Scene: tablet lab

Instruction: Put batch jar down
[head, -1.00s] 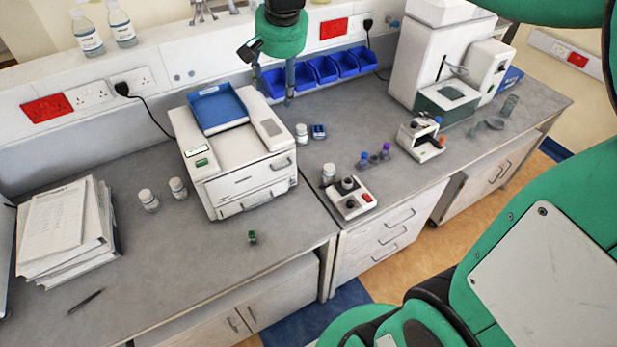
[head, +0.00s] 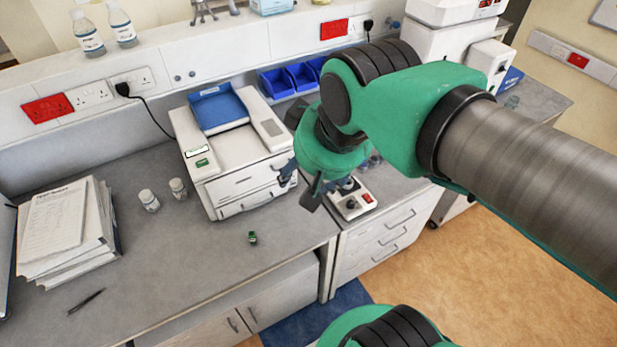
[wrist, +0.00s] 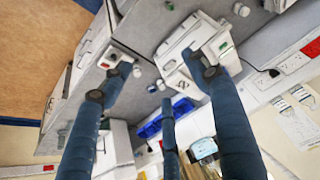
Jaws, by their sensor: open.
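My gripper (head: 308,188) is open, above the bench between the white printer-like machine and the small white device with a red switch. It holds nothing that I can see. In the wrist view its fingers (wrist: 157,72) are spread apart. Several white-capped jars show, and I cannot tell which is the batch jar. Two jars, one (head: 149,200) and another (head: 178,188), stand upright left of the machine. In the wrist view a jar (wrist: 137,71) sits near the small device and another jar (wrist: 170,65) near the machine. My arm hides these two in the head view.
The white machine (head: 235,165) carries a blue tray. The small device (head: 352,203) is partly behind my gripper. A small green item (head: 252,237) lies near the bench's front edge. Papers (head: 65,230) and a dark pen-like item (head: 86,301) lie left.

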